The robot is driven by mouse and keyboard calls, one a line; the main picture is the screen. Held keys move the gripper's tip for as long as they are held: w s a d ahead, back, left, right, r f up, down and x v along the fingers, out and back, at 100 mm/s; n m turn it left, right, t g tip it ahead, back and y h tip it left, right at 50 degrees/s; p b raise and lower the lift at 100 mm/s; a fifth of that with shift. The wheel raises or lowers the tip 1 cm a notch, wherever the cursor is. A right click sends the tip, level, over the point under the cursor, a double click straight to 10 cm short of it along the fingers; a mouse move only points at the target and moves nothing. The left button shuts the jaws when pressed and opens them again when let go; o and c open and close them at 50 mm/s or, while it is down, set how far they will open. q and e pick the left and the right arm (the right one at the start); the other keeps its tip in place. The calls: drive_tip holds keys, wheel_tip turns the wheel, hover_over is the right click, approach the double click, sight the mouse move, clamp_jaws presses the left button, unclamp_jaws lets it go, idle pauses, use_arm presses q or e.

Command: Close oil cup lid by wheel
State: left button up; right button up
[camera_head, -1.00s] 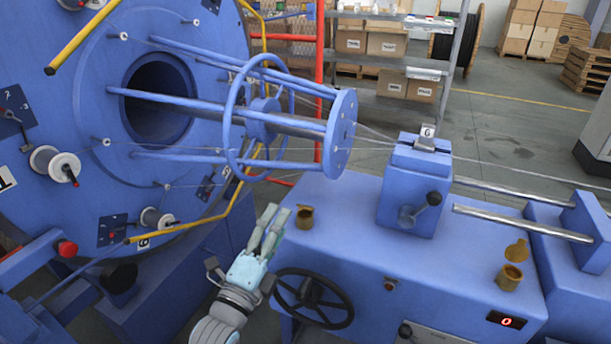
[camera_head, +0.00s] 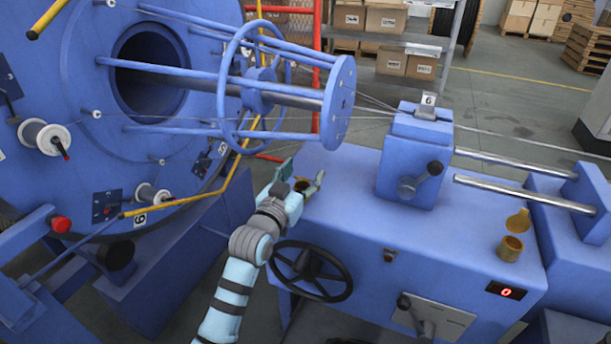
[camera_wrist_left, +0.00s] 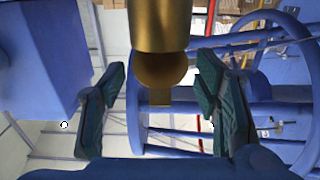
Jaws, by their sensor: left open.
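The brass oil cup by the wheel (camera_head: 302,186) stands on the blue machine top, just behind the black handwheel (camera_head: 312,271). It is partly hidden by my fingers in the head view. My left gripper (camera_head: 301,177) is open, with one finger on each side of the cup. In the left wrist view the cup's brass body (camera_wrist_left: 160,24) is at top centre, and a rounded brass part, apparently its lid (camera_wrist_left: 160,69), shows below it. Both left fingers (camera_wrist_left: 161,76) are apart there, with visible gaps to the brass. My right gripper is not in view.
A second brass oil cup (camera_head: 510,248) with its lid (camera_head: 518,221) raised stands at the right of the machine top. A blue block with a crank (camera_head: 414,165) stands between the cups. The blue cage (camera_head: 235,85) hangs behind my left gripper.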

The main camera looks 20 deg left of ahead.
use_arm(q)
drive_tip(key=shift+w+d, duration=0.1)
drive_tip(key=shift+w, duration=0.8)
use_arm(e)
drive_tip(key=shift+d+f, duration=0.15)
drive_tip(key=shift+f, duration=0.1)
use_arm(q)
drive_tip(key=c, duration=1.2)
drive_tip(key=b, duration=0.2)
drive_tip(key=f+t+b, duration=0.1)
drive_tip(key=b, duration=0.1)
drive_tip(key=shift+s+t, duration=0.2)
drive_tip(key=shift+t, duration=0.1)
drive_tip(key=shift+s+r+t+b, duration=0.15)
drive_tip(key=shift+t+b, duration=0.35)
drive_tip(key=shift+b, duration=0.45)
drive_tip(key=shift+r, duration=0.15)
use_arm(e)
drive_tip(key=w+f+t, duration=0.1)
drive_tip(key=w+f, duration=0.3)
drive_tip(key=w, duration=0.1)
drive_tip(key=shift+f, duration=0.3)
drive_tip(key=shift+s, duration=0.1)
